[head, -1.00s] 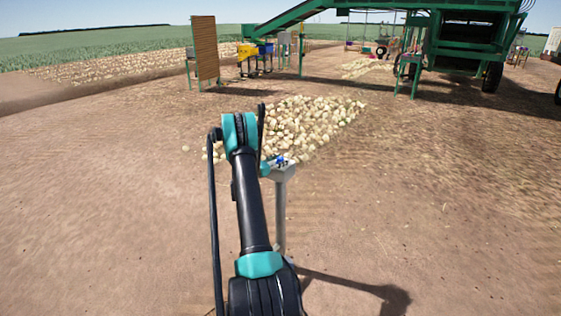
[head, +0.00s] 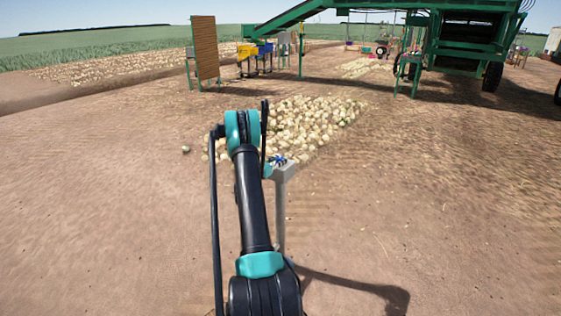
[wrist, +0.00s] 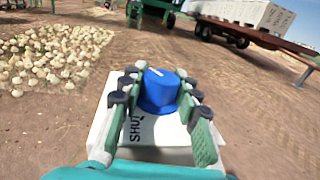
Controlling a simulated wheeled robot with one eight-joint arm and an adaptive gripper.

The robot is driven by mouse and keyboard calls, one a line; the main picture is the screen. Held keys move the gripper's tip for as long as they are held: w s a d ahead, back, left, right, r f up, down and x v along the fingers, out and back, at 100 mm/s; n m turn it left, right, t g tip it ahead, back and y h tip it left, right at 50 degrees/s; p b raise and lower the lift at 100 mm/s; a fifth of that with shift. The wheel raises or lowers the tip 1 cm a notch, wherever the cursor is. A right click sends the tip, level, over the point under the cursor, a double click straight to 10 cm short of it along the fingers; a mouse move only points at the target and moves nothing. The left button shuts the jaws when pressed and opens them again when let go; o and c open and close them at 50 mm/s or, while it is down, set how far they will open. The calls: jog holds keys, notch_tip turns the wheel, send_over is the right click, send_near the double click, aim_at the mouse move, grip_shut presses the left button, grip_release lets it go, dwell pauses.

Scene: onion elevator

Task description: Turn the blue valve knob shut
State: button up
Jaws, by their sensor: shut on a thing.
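The blue valve knob (wrist: 159,92) sits on top of a pale box marked "SHUT" (wrist: 113,108) in the wrist view. A white mark shows on the knob's top. My gripper (wrist: 160,94) has its fingers on both sides of the knob and is shut on it. In the head view the small blue knob (head: 279,159) shows on the grey post (head: 281,205), just right of my arm's end. My arm hides most of the gripper there.
A heap of onions (head: 312,122) lies on the ground behind the post. A green elevator machine (head: 465,45) stands at the back right. A brown board (head: 205,48) stands at the back left. Bare soil around the post is open.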

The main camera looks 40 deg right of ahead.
jog(key=n+t+y, duration=0.2)
jog(key=n+t, duration=0.1)
jog(key=t, duration=0.1)
jog(key=n+t+y, duration=0.2)
jog(key=n+t, duration=0.1)
jog(key=t, duration=0.1)
jog(key=shift+s+d, duration=0.1)
jog(key=shift+s, duration=0.05)
jog(key=n+t+y, duration=0.2)
jog(key=y, duration=0.2)
jog(key=n+t+y, duration=0.2)
jog(key=n+y, duration=0.1)
jog(key=shift+n+t+y, duration=0.3)
jog(key=shift+t+y, duration=0.1)
jog(key=n+y, duration=0.2)
jog(key=y, duration=0.2)
jog(key=n+y, duration=0.3)
jog(key=y, duration=0.1)
jog(key=shift+t, duration=0.3)
jog(key=n+g+y, duration=0.1)
jog(key=n+y, duration=0.2)
jog(key=y, duration=0.1)
jog(key=n+g+y, duration=0.2)
jog(key=n+y, duration=0.1)
jog(key=y, duration=0.1)
jog(key=shift+w+a, duration=0.2)
jog(key=shift+g+y, duration=0.3)
jog(key=o, duration=1.2)
jog(key=shift+s, duration=0.1)
